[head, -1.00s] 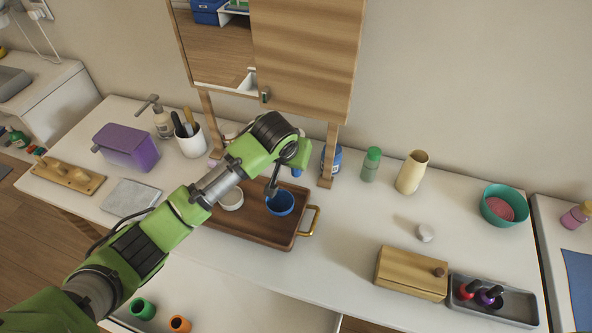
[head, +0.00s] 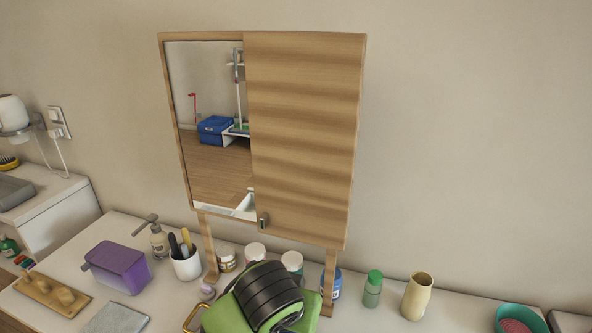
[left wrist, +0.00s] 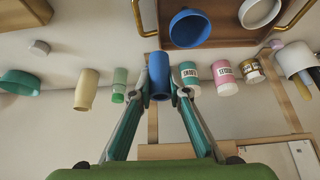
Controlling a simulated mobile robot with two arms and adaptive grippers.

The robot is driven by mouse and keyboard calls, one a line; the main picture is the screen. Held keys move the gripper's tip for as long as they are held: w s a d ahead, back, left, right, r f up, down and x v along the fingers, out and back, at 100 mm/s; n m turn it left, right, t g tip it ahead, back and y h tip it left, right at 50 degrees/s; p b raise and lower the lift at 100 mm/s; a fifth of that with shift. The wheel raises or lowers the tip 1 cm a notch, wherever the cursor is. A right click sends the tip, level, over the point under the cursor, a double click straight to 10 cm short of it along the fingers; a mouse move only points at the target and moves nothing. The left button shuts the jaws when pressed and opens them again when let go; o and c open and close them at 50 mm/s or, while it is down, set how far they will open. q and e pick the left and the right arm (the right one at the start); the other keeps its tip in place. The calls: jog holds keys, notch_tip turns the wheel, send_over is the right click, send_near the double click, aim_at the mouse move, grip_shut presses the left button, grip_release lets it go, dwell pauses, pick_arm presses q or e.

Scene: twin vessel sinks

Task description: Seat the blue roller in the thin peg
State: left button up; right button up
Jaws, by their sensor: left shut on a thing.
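My left gripper (left wrist: 160,92) is shut on the blue roller (left wrist: 159,72), a plain blue cylinder between its fingertips in the left wrist view. In the head view only the green and black end of my left arm shows at the bottom middle; its fingers and the roller are hidden. A wooden board (head: 52,297) with short, rounded wooden uprights lies at the far left of the counter. I cannot tell which upright, if any, is the thin peg. My right gripper is not in view.
A purple box (head: 118,267), a cup of tools (head: 187,264) and a pump bottle (head: 158,240) stand between the board and my arm. A brown tray (left wrist: 222,30) holds a blue bowl (left wrist: 190,28). A mirror cabinet (head: 303,140) rises behind. Jars line the back.

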pick_arm(q)
jog(key=s+a+r+n+y, duration=0.1)
jog(key=a+r, duration=0.1)
jog(key=a, duration=0.8)
jog(key=s+a+r+n, duration=0.1)
jog(key=a+r+n, duration=0.1)
jog(key=a, duration=0.7)
jog(key=shift+s+a+r+n+y, duration=0.2)
jog(key=shift+a+r+n+y, duration=0.15)
jog(key=shift+r, duration=0.25)
jog(key=shift+s+a, duration=0.1)
